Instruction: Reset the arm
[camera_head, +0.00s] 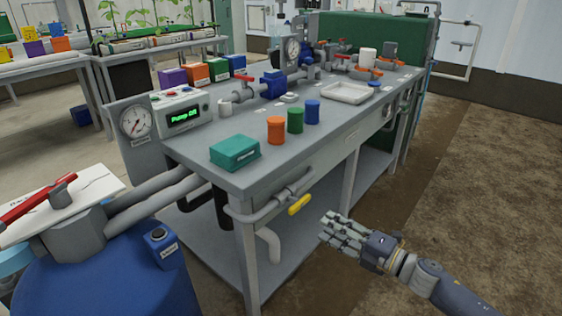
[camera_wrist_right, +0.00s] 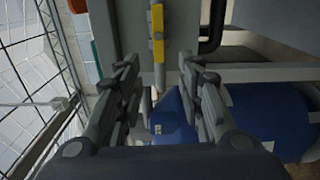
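My right gripper (camera_head: 338,228) hangs in free air to the right of the bench, in front of its lower frame, and holds nothing. In the right wrist view its two fingers stand apart with an empty gap between them (camera_wrist_right: 160,80). A yellow valve handle (camera_head: 299,205) on a grey pipe sits on the bench front, to the left of the gripper and apart from it. The handle also shows beyond the fingertips in the right wrist view (camera_wrist_right: 157,35). My left arm and gripper are not in view.
The grey bench (camera_head: 200,150) carries a teal box (camera_head: 235,152), orange, green and blue canisters, a white tray (camera_head: 348,92), valves and a display reading "Pump Off" (camera_head: 184,116). A blue drum (camera_head: 110,285) stands at the left front. The floor (camera_head: 480,190) on the right is clear.

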